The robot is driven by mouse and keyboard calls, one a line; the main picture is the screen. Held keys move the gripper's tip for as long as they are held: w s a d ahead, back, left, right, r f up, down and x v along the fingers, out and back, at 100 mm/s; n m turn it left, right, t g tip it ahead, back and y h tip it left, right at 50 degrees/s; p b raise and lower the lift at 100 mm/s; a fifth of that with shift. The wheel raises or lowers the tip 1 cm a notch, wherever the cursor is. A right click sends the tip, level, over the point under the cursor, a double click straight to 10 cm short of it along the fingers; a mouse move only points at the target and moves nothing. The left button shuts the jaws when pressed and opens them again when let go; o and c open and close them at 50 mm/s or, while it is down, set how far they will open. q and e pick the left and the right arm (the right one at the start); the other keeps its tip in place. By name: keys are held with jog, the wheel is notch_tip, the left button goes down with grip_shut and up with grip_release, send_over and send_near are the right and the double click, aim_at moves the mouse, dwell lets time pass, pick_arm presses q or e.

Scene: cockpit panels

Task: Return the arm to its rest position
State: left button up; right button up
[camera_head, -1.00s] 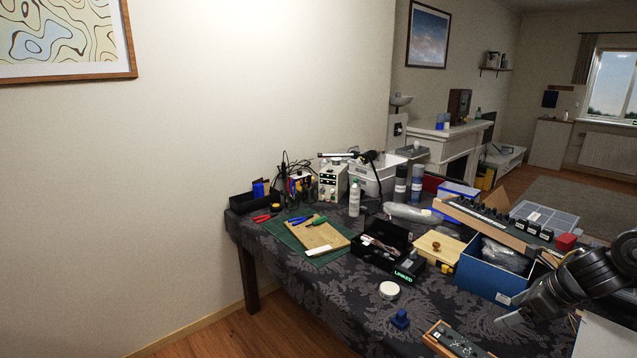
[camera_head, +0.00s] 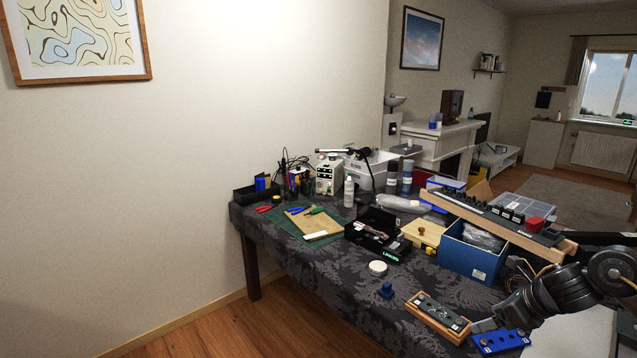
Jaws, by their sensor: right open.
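My right arm (camera_head: 570,287) comes in from the right edge, over the front right part of the table. Its gripper (camera_head: 499,320) is low at the end of the dark wrist, just above a blue panel with dark knobs (camera_head: 500,342). The gripper is open; I cannot tell whether its fingers touch the panel. A wood-framed grey panel (camera_head: 438,317) lies just left of the gripper. My left gripper is not in view.
The table (camera_head: 335,272) has a dark patterned cloth. A blue box (camera_head: 470,262) and a long wood-edged panel (camera_head: 500,222) stand behind the gripper. A blue knob (camera_head: 386,290) and a white round piece (camera_head: 377,268) lie to its left. Floor is clear at left.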

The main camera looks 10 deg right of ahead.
jog(key=s+a+f+m+t, duration=0.2)
jog(key=a+f+m, duration=0.45)
jog(key=a, duration=0.35)
jog(key=s+a+f+m+t, duration=0.1)
jog(key=s+a+f+m, duration=0.1)
jog(key=a+f+m, duration=0.65)
jog(key=s+a+f+m+g+h, duration=0.1)
jog(key=s+f+m+g+h, duration=0.15)
jog(key=s+m, duration=1.05)
jog(key=s+a+f+m+g+h, duration=0.1)
jog(key=s+a+f+m+g, duration=0.15)
jog(key=s+m, duration=1)
jog(key=s+d+f+n+g+b, duration=0.1)
jog(key=s+f, duration=0.1)
jog(key=f, duration=1.3)
jog(key=s+d+f+n+g+b, duration=0.1)
jog(key=s+f+b, duration=0.1)
jog(key=f, duration=1.3)
pick_arm(q)
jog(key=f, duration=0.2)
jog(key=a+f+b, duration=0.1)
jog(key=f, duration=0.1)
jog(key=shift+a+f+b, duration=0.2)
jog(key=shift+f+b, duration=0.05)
jog(key=shift+b, duration=0.05)
pick_arm(e)
jog(key=s+d+f, duration=0.3)
jog(key=s+f, duration=1.2)
jog(key=shift+d+f+g, duration=0.2)
jog(key=shift+f+g, duration=0.2)
